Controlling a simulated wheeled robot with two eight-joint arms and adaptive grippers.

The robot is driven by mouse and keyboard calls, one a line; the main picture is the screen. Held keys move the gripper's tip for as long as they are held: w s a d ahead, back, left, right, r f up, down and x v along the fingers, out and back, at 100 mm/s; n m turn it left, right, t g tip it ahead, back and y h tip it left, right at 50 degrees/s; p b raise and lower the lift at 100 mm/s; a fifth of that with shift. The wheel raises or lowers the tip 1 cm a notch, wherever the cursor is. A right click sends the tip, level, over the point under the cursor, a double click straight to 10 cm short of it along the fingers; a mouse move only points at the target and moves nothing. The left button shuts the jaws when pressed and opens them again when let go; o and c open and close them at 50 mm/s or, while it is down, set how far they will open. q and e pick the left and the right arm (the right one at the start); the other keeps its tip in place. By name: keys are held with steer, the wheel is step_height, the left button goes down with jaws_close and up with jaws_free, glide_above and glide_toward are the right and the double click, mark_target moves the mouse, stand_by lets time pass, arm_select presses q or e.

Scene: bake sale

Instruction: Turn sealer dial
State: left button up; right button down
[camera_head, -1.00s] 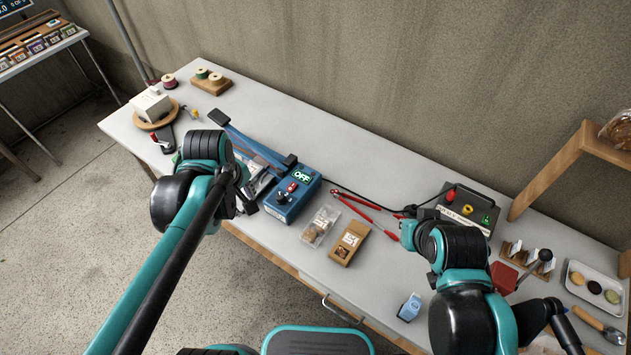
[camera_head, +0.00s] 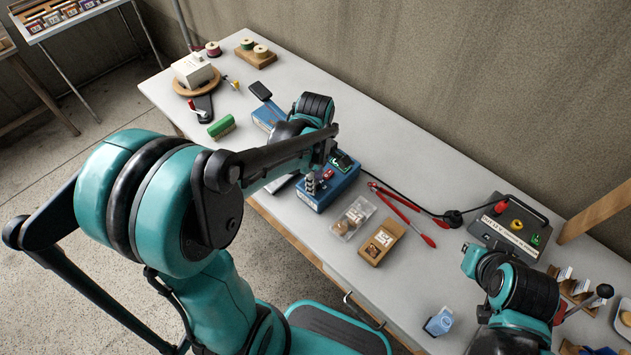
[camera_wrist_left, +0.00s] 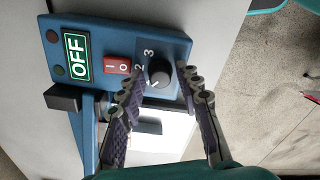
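My left gripper (camera_head: 312,182) is over the box's front end. In the left wrist view the left gripper (camera_wrist_left: 168,92) is open, one finger on each side of the dial, with gaps visible. My right gripper is out of view; only that arm shows.
A cookie bag (camera_head: 353,216), a brown pouch (camera_head: 381,242) and red-handled tongs (camera_head: 405,212) lie right of the sealer. A black device (camera_head: 509,226) with coloured knobs stands further right. A green brush-like block (camera_head: 221,127) lies to the left. My left arm hides part of the sealer.

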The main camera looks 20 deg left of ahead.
arm_select(q)
jaws_close()
steer(key=shift+m, duration=0.3)
steer(key=m, duration=0.2)
steer(key=shift+m+p, duration=0.3)
steer(key=shift+p, duration=0.1)
steer(key=m, duration=0.4)
steer(key=shift+m+p, duration=0.3)
steer(key=shift+p, duration=0.05)
steer(key=m, duration=0.6)
steer(key=shift+p, duration=0.3)
steer(key=m, duration=0.6)
steer(key=shift+f, duration=0.1)
